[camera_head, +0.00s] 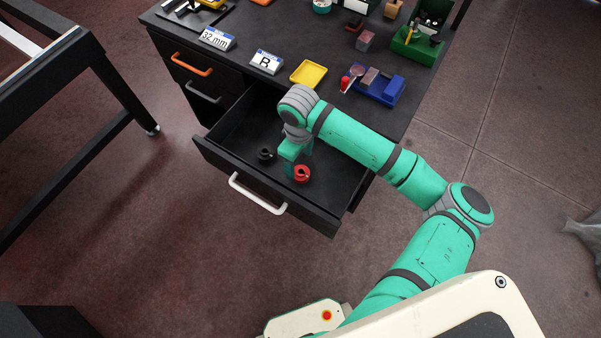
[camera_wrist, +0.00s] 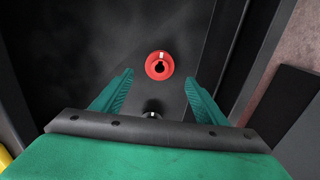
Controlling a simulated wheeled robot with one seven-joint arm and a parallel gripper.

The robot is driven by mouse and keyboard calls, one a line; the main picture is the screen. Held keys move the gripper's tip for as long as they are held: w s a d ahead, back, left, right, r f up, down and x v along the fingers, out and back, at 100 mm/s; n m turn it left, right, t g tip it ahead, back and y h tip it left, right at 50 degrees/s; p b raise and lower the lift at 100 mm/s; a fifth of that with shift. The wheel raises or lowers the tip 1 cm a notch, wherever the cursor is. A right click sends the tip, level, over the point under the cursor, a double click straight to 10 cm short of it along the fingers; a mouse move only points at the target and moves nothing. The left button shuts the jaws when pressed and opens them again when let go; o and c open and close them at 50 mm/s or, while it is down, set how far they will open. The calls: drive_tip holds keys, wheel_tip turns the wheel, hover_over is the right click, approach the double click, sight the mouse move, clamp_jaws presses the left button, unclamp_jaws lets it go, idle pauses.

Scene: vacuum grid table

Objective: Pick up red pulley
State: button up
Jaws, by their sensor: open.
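The red pulley (camera_head: 303,173) is a small red ring with a dark notched bore, on the floor of the open drawer (camera_head: 233,137). In the wrist view the red pulley (camera_wrist: 159,65) appears just beyond the fingertips, near the middle of the gap. My gripper (camera_head: 290,171) points down into the drawer, next to the red pulley. In the wrist view my gripper (camera_wrist: 160,77) is open, with nothing between its fingers. A black pulley (camera_head: 265,154) lies to the left in the drawer; the black pulley (camera_wrist: 152,108) is partly hidden by my gripper in the wrist view.
The drawer's front with its white handle (camera_head: 257,194) and its side walls surround the pulleys. The tabletop above holds a yellow tray (camera_head: 309,74), a blue holder (camera_head: 379,90), a label "B" (camera_head: 266,62) and a green bin (camera_head: 417,46).

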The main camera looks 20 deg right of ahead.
sight(301, 169)
drive_tip(key=shift+s+d+f, duration=0.1)
drive_tip(key=shift+d+f, duration=0.05)
drive_tip(key=shift+f, duration=1.2)
drive_tip(key=shift+s+d+f, duration=0.1)
drive_tip(key=shift+f, duration=1.25)
drive_tip(key=shift+c, duration=0.7)
drive_tip(key=c, duration=1.1)
